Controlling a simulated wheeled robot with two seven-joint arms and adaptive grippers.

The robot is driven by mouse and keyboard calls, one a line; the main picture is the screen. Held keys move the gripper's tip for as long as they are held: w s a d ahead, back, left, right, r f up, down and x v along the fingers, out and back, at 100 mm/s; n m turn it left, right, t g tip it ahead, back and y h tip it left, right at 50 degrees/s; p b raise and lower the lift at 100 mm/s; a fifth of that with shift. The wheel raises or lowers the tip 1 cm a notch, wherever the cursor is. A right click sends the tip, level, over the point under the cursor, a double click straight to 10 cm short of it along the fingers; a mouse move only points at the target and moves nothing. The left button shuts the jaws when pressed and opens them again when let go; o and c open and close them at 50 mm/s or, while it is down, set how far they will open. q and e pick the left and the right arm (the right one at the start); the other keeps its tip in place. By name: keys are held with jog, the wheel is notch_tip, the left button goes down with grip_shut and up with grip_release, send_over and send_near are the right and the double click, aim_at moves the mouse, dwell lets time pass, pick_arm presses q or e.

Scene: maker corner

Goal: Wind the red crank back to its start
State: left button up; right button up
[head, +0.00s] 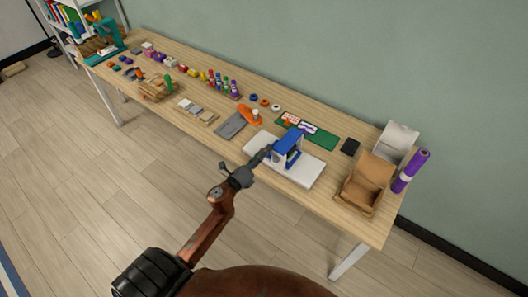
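A blue device (290,143) stands on a white base board (302,172) near the front edge of the table, right of the middle. I cannot make out a red crank on it; the near left side of the device is partly covered by my gripper. My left gripper (264,155) reaches up from below, with its fingertips at the left side of the blue device. Its fingers are too small and dark to tell whether they are open, shut or touching anything. My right gripper is not in view.
A grey pad (230,126) and an orange tool (250,114) lie left of the device. A green mat (322,140) lies behind it. A cardboard box (364,186) and a purple roll (411,170) stand at the right end. Many small items fill the left half.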

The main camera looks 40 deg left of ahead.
pick_arm(q)
jog(key=s, duration=1.1)
jog(key=shift+s+a, duration=0.2)
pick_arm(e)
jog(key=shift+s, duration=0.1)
